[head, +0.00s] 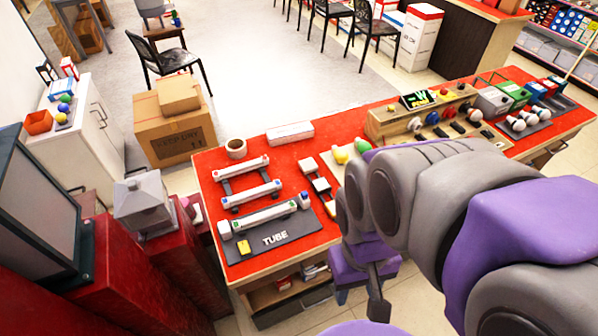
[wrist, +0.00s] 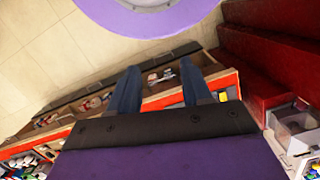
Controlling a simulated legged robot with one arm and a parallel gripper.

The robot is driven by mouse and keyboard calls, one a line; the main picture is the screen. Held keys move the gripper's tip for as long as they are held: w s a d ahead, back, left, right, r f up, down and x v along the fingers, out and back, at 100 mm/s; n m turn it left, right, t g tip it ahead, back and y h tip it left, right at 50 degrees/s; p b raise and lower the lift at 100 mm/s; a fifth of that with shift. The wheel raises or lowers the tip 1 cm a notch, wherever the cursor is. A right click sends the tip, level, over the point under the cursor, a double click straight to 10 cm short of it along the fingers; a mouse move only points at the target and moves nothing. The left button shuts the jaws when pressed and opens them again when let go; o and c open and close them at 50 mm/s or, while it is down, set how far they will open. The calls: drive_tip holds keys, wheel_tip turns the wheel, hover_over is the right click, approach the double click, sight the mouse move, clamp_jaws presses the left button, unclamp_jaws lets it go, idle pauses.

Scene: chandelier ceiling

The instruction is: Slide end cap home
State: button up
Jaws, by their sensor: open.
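A dark mat marked TUBE (head: 240,252) lies at the near left of the red table. A white tube (head: 265,215) rests along it, with a pale end piece (head: 225,230) at its left end. A small white and blue piece (head: 304,201), perhaps the end cap, stands close to the tube's right end; I cannot tell whether they touch. My gripper (head: 360,298) is right of the mat, by the table's front edge. In the wrist view my gripper (wrist: 160,88) is open, its two fingers apart with nothing held between them.
Two more tubes (head: 250,193) lie behind on dark supports. A yellow block (head: 243,247) sits on the mat. A white box (head: 290,133) and a brown round pot (head: 236,149) stand farther back. A wooden panel with knobs (head: 420,120) stands right. Shelves are below the tabletop.

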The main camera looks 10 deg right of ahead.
drive_tip(key=w+r+n, duration=0.1)
drive_tip(key=w, duration=1.1)
drive_tip(key=n+t+p, duration=0.2)
drive_tip(key=p, duration=0.2)
hover_over(304, 193)
wheel_tip(304, 193, down, 12)
wheel_tip(304, 193, down, 17)
drive_tip(key=shift+f+b, duration=0.1)
drive_tip(key=shift+b, duration=0.85)
clamp_jaws()
